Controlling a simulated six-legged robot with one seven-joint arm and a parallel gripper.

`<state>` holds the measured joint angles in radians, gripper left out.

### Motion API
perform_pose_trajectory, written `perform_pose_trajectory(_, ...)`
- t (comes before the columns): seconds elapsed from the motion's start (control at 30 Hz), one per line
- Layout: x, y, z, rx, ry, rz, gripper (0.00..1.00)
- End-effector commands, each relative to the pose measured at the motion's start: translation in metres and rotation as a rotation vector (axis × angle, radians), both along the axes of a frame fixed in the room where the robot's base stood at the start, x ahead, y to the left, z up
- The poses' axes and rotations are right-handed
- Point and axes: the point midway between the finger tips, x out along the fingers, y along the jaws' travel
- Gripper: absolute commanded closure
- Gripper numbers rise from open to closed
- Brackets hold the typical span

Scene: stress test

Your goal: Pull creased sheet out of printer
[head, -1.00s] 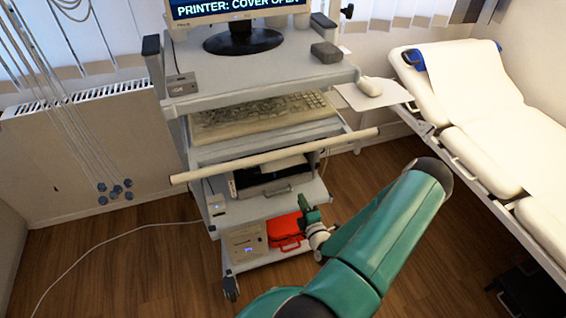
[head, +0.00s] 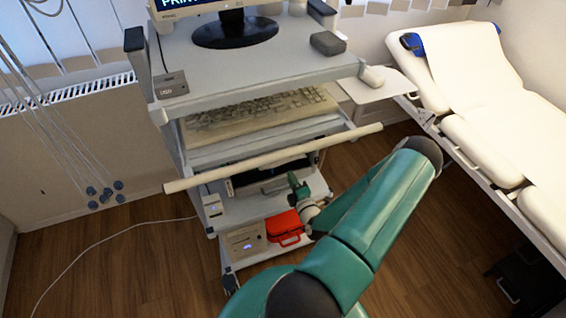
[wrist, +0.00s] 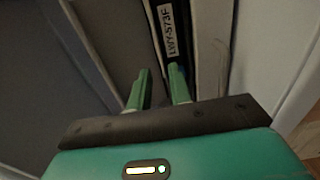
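The printer (head: 268,180) is a dark and grey box on the cart's lower shelf, partly hidden behind a long pale rail. My gripper (head: 298,182) is at the printer's right front. In the wrist view my gripper (wrist: 160,72) has its two green fingers apart, with a gap and nothing clearly held between them. The fingers point at dark and grey panels with a white label strip (wrist: 168,30) just beyond the tips. I cannot tell whether the fingertips touch these panels. I cannot make out the creased sheet in either view.
The pale rail (head: 275,157) crosses in front of the cart above the printer. A keyboard (head: 255,115) lies on the shelf above. A red case (head: 285,228) and a beige box (head: 243,241) stand below. A white couch (head: 490,110) is at the right. Open floor lies left.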

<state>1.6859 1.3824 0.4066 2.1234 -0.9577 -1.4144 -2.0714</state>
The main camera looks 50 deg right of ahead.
Motion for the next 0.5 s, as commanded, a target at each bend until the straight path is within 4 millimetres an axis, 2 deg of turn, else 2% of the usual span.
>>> perform_pose_trajectory(0.5,0.059,-0.034,0.0,-0.003,0.002,0.004,0.8)
